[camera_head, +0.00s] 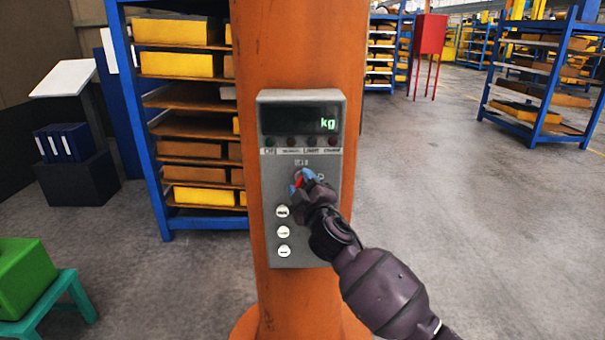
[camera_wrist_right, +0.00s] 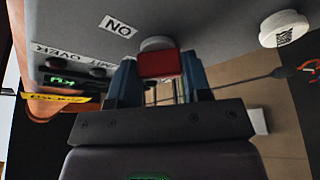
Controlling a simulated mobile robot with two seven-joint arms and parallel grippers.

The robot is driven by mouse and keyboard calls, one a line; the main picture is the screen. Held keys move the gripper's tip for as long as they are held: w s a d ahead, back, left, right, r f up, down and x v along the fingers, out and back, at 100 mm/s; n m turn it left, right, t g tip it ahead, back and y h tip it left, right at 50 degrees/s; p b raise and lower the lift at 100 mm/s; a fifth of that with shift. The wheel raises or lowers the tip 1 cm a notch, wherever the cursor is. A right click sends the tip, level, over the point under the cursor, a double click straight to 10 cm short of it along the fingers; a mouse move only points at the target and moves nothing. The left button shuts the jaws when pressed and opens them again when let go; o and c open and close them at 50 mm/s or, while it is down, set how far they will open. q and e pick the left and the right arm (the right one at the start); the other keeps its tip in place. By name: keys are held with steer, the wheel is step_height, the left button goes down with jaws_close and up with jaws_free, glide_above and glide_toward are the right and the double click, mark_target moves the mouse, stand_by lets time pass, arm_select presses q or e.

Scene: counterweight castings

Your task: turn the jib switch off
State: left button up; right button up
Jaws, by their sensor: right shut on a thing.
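The grey control box (camera_head: 330,180) is fixed to the orange column (camera_head: 290,45). Its display (camera_head: 300,121) shows green "kg". The red jib switch (camera_head: 298,183) sits mid-box, mostly hidden behind my right gripper (camera_head: 303,177). In the right wrist view the red switch (camera_wrist_right: 158,64) is between the two blue fingers of my right gripper (camera_wrist_right: 160,80), which is shut on it. A label "ON" (camera_wrist_right: 117,26) is on the panel beside it. The exact angle of the switch is hard to tell. My left gripper is not in view.
Several white round buttons (camera_head: 284,232) run down the box's lower left. A blue rack (camera_head: 165,190) with yellow and brown blocks stands behind left. A green block (camera_head: 22,275) is on a teal stool (camera_head: 62,300) at the left. The floor (camera_head: 450,220) at the right is clear.

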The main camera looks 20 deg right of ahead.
steer(key=shift+r+n+g+y, duration=0.1)
steer(key=shift+n+g+y, duration=0.3)
steer(key=shift+n, duration=0.7)
steer(key=n+g, duration=0.1)
steer(key=n, duration=0.2)
steer(key=shift+n, duration=0.4)
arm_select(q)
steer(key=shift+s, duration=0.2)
arm_select(e)
steer(key=shift+n+g, duration=0.5)
steer(key=shift+n, duration=0.1)
steer(key=o, duration=0.9)
